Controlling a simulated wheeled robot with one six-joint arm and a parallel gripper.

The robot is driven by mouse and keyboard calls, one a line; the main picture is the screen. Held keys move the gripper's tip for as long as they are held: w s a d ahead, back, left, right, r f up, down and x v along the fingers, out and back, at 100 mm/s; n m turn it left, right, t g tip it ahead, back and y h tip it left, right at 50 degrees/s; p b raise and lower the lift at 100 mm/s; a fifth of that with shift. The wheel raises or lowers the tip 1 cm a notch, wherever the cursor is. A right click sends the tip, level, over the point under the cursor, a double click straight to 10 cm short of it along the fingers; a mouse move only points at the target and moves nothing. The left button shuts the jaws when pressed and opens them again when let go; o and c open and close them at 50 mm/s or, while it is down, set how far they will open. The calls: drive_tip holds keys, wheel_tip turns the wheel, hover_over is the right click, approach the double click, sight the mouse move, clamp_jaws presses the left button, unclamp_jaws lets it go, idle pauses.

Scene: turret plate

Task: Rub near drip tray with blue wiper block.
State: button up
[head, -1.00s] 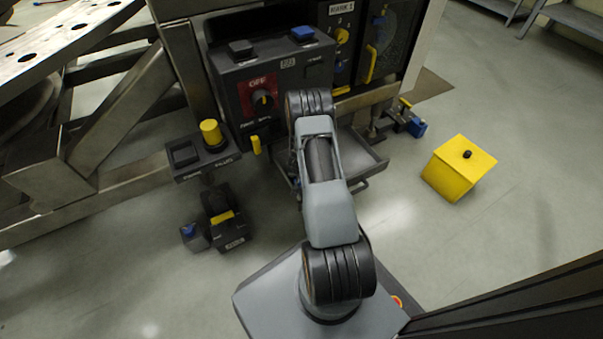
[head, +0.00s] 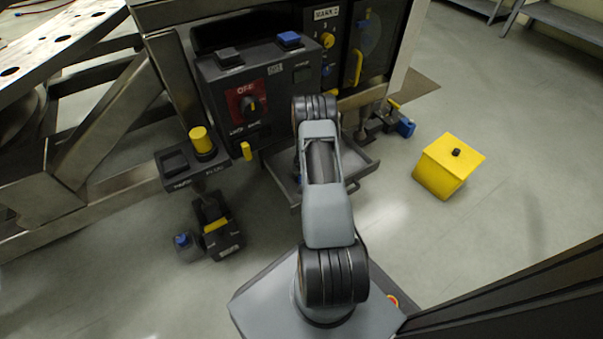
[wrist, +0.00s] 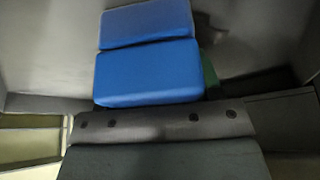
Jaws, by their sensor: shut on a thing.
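The blue wiper block (wrist: 148,75) fills the upper middle of the wrist view. My gripper (wrist: 155,115) shows as dark grey parts just below it and is shut on the block. Grey tray-like surfaces surround the block in that view. In the head view, the near drip tray (head: 364,164) is a grey metal tray low at the front of the machine. My arm reaches over it and hides its middle, along with my gripper and most of the block. I cannot tell whether the block touches the tray floor.
The control box (head: 265,75) with a red OFF panel stands behind the tray. A yellow-button box (head: 201,144) and a black unit (head: 218,228) are at left. A yellow box (head: 449,167) stands on the floor at right, with open floor around it.

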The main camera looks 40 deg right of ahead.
sight(293, 178)
drive_tip(key=shift+s+d+p, duration=0.2)
drive_tip(key=shift+d+p, duration=0.05)
drive_tip(key=shift+d, duration=1.15)
drive_tip(key=shift+s+d+p, duration=0.2)
drive_tip(key=shift+d+p, duration=0.05)
drive_tip(key=shift+d, duration=1.15)
drive_tip(key=shift+a, duration=0.15)
drive_tip(key=shift+w+a+f, duration=0.1)
drive_tip(key=shift+w+a, duration=0.05)
drive_tip(key=shift+a, duration=0.8)
drive_tip(key=shift+w+a, duration=0.15)
drive_tip(key=shift+a, duration=0.75)
drive_tip(key=shift+w+a+p, duration=0.15)
drive_tip(key=shift+a+p, duration=0.45)
drive_tip(key=shift+a, duration=0.85)
drive_tip(key=shift+w+a+p, duration=0.2)
drive_tip(key=shift+a+p, duration=0.15)
drive_tip(key=shift+a, duration=0.75)
drive_tip(key=shift+w+a+p, duration=0.15)
drive_tip(key=shift+a+p, duration=0.2)
drive_tip(key=shift+a, duration=0.7)
drive_tip(key=shift+w+p, duration=0.1)
drive_tip(key=shift+p, duration=0.25)
drive_tip(key=shift+w, duration=0.1)
